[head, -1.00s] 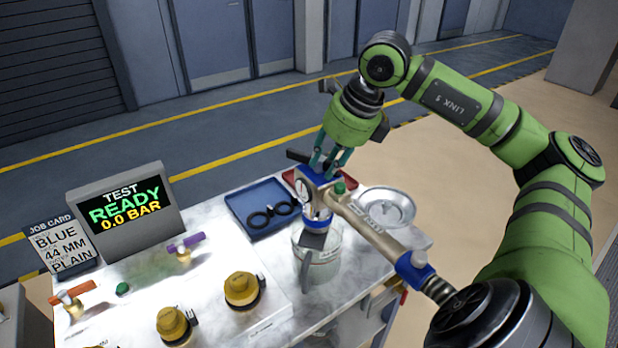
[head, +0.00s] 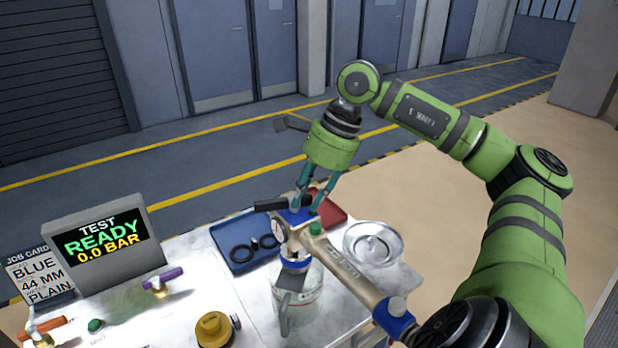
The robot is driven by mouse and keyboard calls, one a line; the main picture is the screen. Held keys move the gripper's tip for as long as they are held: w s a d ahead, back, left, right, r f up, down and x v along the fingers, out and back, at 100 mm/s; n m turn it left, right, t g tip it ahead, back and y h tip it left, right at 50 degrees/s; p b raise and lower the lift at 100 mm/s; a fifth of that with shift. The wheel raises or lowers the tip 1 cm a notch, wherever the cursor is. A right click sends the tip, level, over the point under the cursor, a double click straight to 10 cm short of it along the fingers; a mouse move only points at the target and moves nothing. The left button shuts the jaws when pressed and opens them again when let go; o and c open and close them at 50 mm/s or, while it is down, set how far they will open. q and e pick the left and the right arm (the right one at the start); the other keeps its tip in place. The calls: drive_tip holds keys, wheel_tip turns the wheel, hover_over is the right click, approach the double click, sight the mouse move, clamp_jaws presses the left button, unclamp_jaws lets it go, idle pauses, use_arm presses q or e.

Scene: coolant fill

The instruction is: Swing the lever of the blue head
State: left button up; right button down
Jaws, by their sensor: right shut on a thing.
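The blue head (head: 296,217) sits at the upper end of a tan-grey tube, above a clear jug (head: 300,296). A dark lever (head: 271,205) sticks out to the left from its top. A round gauge (head: 279,231) faces left below it. My right gripper (head: 308,208) comes down from above with teal fingers, shut at the top of the blue head. The fingers hide part of the grip, so I cannot tell whether they hold the lever or the body. My left gripper is not in view.
A blue tray (head: 222,236) with black rings lies left of the head, a red tray (head: 335,213) behind, a metal dish (head: 372,243) right. A display (head: 160,262) reads READY, 0.0 BAR. Purple (head: 163,278) and orange (head: 52,328) handles and a yellow cap (head: 213,330) stand at the front left.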

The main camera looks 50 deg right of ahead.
drive_tip(key=shift+w+a+n+g+p, duration=0.1)
drive_tip(key=shift+n+g+p, duration=0.3)
drive_tip(key=shift+n+p, duration=0.4)
drive_tip(key=shift+f+n, duration=0.15)
drive_tip(key=shift+n, duration=0.25)
drive_tip(key=c, duration=1.2)
unclamp_jaws()
drive_tip(key=shift+o, duration=1.1)
drive_tip(key=shift+w+d, duration=0.15)
drive_tip(key=shift+d, duration=0.05)
